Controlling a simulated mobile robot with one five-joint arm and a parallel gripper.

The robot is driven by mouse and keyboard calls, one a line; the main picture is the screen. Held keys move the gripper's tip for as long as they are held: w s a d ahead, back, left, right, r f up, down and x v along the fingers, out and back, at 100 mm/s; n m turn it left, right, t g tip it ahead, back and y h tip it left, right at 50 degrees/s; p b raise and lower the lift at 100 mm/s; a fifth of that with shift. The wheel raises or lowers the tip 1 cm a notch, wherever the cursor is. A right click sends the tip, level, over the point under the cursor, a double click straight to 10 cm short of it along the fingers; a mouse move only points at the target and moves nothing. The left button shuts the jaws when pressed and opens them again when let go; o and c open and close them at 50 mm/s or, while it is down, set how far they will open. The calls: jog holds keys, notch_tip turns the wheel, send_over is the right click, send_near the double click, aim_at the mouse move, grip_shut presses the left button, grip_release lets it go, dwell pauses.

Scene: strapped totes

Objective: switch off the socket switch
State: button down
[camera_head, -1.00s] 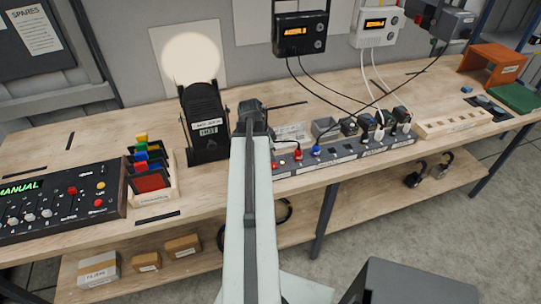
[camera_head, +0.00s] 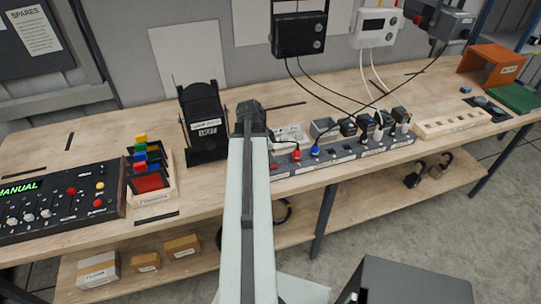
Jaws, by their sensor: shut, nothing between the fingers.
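A control panel (camera_head: 62,204) and card rack (camera_head: 150,172) stand left.

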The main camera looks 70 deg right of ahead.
jog(key=shift+s, duration=0.1)
jog(key=shift+r+p, duration=0.55)
jog(key=shift+r, duration=0.05)
jog(key=w+d+p+v, duration=0.1)
jog(key=d+p+v, duration=0.1)
jog(key=p+v, duration=1)
jog(key=shift+r, duration=0.35)
jog(key=shift+d, duration=0.1)
jog(key=shift+s, duration=0.1)
